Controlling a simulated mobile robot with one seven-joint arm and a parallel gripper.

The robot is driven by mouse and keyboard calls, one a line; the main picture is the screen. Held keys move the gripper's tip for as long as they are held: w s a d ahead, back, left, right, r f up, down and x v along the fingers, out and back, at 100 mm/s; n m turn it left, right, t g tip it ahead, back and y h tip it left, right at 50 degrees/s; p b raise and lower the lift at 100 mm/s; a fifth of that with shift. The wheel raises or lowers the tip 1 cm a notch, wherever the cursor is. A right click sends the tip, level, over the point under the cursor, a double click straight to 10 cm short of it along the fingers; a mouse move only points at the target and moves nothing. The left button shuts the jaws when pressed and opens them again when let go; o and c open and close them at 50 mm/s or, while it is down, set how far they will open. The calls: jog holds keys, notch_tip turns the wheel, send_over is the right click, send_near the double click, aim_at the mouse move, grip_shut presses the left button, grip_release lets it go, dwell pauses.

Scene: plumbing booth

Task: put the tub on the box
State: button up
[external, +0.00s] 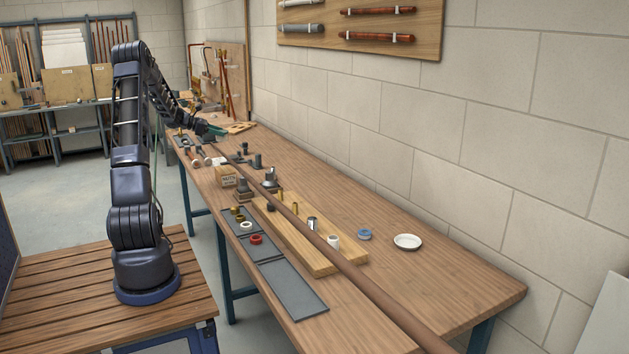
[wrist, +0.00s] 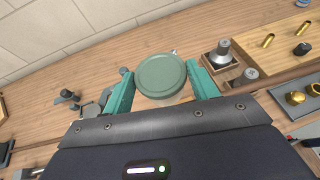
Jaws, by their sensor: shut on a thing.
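My gripper (external: 215,131) is stretched over the far part of the workbench in the external view. In the wrist view its two teal fingers (wrist: 160,80) are shut on the tub (wrist: 161,75), which has a round grey-green lid facing the camera. I cannot make out the tub in the external view. A small cardboard box (external: 226,177) with printing on its front stands on the bench, nearer the external camera than my gripper. The tub is apart from this box. I cannot pick out the box in the wrist view.
A grey fitting (external: 242,187) on a brown base stands just beside the box. A long brown pipe (external: 342,259) runs along the bench. A wooden board (external: 310,249) and grey trays (external: 292,287) hold small parts. A white dish (external: 407,242) lies at the right, with bare bench around it.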

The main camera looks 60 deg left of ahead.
notch_tip(320, 180, down, 14)
dwell(0.6)
jog(key=o, duration=1)
jog(key=shift+f, duration=0.15)
jog(key=shift+s+r, duration=0.1)
jog(key=shift+r, duration=0.1)
jog(key=v, duration=1.1)
jog(key=shift+s+r, duration=0.1)
jog(key=shift+s, duration=0.2)
